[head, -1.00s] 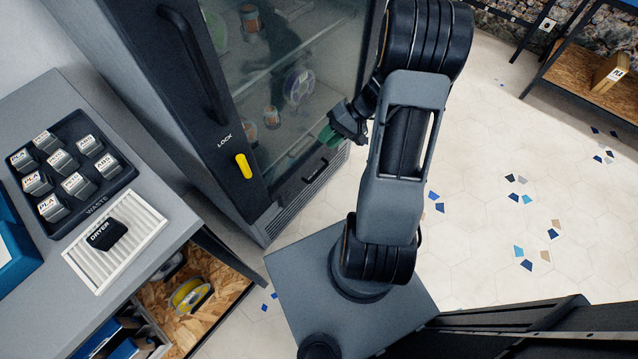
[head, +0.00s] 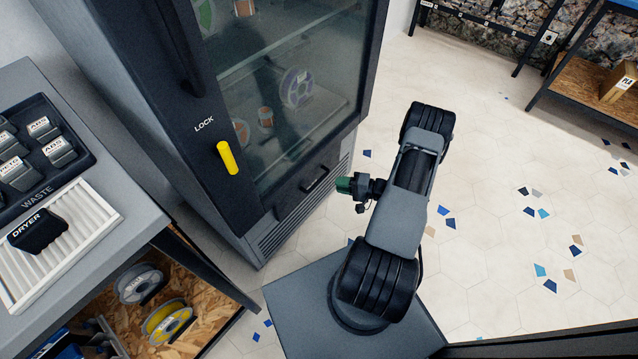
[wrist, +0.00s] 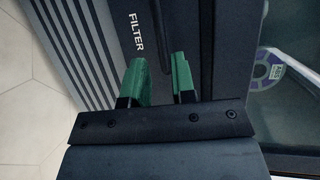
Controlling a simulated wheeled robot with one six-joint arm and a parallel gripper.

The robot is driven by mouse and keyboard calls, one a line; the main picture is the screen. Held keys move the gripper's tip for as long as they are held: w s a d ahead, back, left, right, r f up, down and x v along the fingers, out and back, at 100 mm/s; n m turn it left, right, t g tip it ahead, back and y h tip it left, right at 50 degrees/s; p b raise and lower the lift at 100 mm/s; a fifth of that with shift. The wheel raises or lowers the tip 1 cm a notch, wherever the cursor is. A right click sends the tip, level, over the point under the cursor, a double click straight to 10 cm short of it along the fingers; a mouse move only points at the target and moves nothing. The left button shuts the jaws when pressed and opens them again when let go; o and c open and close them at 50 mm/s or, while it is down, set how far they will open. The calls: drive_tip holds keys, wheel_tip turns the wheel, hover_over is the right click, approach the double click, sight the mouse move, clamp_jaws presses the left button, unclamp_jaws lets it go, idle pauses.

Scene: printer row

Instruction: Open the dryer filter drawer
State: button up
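The dryer is a tall dark cabinet with a glass door (head: 290,85). Its filter drawer (head: 290,200) is a dark panel below the glass, with a black bar handle (head: 316,181), and looks closed. In the wrist view the white FILTER label (wrist: 135,36) shows on the drawer front, just beyond my fingertips. My gripper (head: 346,185) is to the right of the handle in the head view.
A yellow lock lever (head: 228,158) is on the dryer's front. A grey bench (head: 125,215) with a black waste tray (head: 84,165) and a white ribbed tray (head: 85,232) stands at the left. The tiled floor (head: 480,170) at the right is clear.

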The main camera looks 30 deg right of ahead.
sight(319, 181)
drive_tip(key=b+x, duration=0.1)
drive_tip(key=x, duration=0.7)
drive_tip(key=shift+w+a, duration=0.15)
drive_tip(key=shift+a, duration=0.05)
drive_tip(key=shift+c, duration=0.2)
clamp_jaws()
